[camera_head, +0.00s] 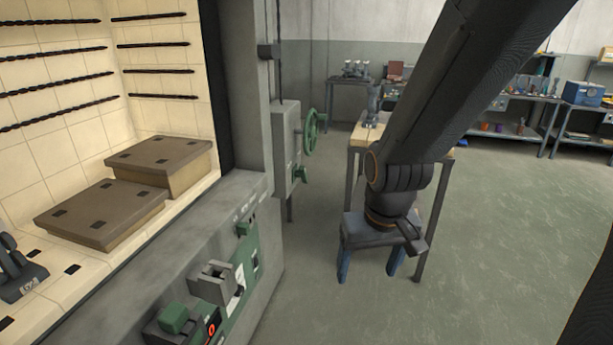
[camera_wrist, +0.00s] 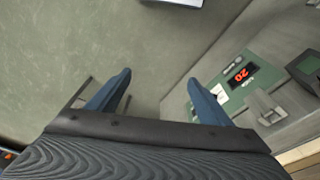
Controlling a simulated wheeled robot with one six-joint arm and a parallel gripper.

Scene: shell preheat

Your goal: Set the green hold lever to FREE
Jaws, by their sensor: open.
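My gripper (camera_head: 369,275) hangs over bare floor to the right of the furnace, its two blue fingers pointing down. It is open and empty; the wrist view also shows the fingers (camera_wrist: 158,82) spread apart. A small green handle (camera_head: 302,175) is on the side of the grey box, below the green handwheel (camera_head: 312,132). Another small green part (camera_head: 243,229) is at the top of the front control panel. I cannot tell which is the hold lever, nor read any FREE mark. My gripper is apart from both.
Brown slabs (camera_head: 100,212) lie inside the open furnace. A wooden-topped table (camera_head: 372,130) stands behind my arm. Floor at right is clear.

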